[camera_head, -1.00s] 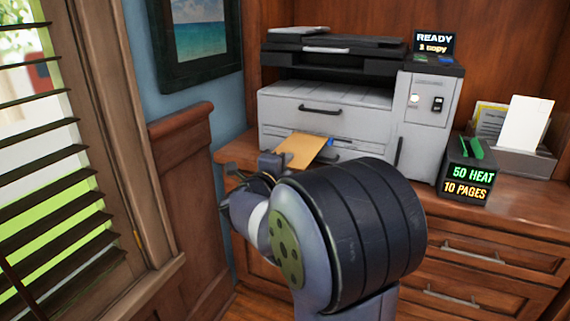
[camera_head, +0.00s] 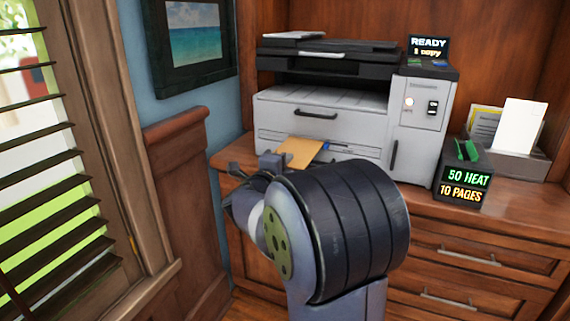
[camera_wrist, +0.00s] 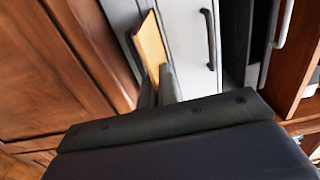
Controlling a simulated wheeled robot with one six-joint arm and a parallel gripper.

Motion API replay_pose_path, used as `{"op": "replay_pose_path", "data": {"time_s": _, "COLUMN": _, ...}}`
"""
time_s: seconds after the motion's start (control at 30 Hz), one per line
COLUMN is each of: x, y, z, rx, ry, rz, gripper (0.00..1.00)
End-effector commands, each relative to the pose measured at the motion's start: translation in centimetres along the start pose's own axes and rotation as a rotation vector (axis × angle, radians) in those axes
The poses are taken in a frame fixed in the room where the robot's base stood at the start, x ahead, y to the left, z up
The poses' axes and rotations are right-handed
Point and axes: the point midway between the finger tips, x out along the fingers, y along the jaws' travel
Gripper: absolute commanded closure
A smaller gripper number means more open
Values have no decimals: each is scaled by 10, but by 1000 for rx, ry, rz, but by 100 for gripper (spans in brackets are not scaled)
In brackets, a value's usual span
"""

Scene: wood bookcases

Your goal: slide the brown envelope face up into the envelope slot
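The brown envelope (camera_head: 300,152) lies roughly flat at the lower front of the grey printer (camera_head: 325,110). It also shows nearly edge-on in the wrist view (camera_wrist: 151,45). My gripper (camera_wrist: 158,86) has one finger on each side of the envelope's near end and appears shut on it. In the head view my arm hides part of the gripper and of the printer's lower front. A blue mark (camera_head: 327,145) shows beside the envelope's far right corner. The envelope slot is not clearly visible, and I cannot tell whether the far edge is inside an opening.
The printer's screen (camera_head: 429,47) reads "READY 1 copy". A dark box (camera_head: 463,180) reading "50 HEAT 10 PAGES" stands right of the printer, before a paper holder (camera_head: 519,160). A wood-panelled wall (camera_head: 185,200) and window blinds (camera_head: 50,215) are at the left.

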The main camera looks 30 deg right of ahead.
Motion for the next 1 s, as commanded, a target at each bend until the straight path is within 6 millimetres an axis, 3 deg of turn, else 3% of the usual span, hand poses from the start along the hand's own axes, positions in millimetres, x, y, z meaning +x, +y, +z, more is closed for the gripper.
{"op": "replay_pose_path", "data": {"time_s": 1.0, "x": 26, "y": 0, "z": 0, "rx": 0, "ry": 0, "rz": 0, "gripper": 100}}
